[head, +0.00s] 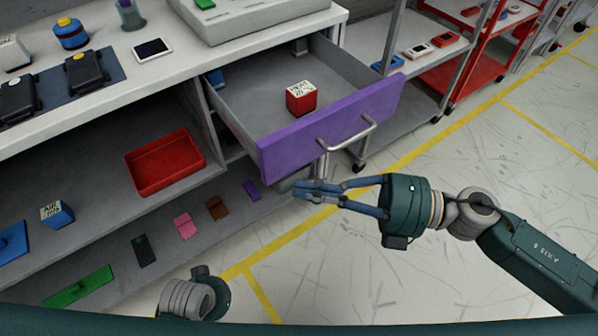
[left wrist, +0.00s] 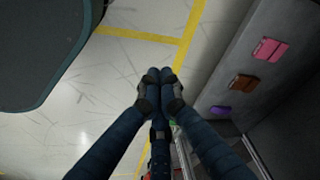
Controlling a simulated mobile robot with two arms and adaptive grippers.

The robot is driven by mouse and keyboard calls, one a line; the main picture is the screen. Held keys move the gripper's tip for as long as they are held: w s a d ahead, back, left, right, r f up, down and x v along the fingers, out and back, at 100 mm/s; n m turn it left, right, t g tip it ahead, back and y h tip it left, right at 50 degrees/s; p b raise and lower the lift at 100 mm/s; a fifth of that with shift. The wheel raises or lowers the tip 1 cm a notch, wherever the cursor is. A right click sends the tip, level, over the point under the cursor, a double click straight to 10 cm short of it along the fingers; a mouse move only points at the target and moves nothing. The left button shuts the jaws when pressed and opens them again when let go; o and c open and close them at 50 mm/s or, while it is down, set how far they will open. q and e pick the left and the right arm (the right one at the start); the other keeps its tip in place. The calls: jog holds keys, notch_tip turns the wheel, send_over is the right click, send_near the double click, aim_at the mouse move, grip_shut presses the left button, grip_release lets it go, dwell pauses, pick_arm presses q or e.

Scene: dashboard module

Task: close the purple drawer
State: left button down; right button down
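The purple drawer (head: 330,126) is pulled well out of the grey workbench. Its purple front carries a silver bar handle (head: 347,144). A red box with a white printed top (head: 301,98) sits inside it. My right gripper (head: 305,190) is in front of the drawer, below the handle in the picture and apart from it. Its fingers are together with nothing seen between them. In the left wrist view my left gripper (left wrist: 160,78) has its fingertips together over the floor, empty. In the head view only its arm's wrist shows at the bottom; its fingers are hidden.
A red tray (head: 165,163) and a blue box (head: 57,214) are on the shelf under the benchtop (head: 190,50). Lower down lie several small coloured items. A grey shelf cart (head: 437,55) and a red cart (head: 482,72) stand behind right. Floor at right is clear.

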aim_at(270, 172)
jog(key=shift+w+a, duration=0.45)
jog(key=shift+w, duration=0.35)
jog(key=shift+w+a, duration=0.45)
jog(key=shift+w, duration=0.3)
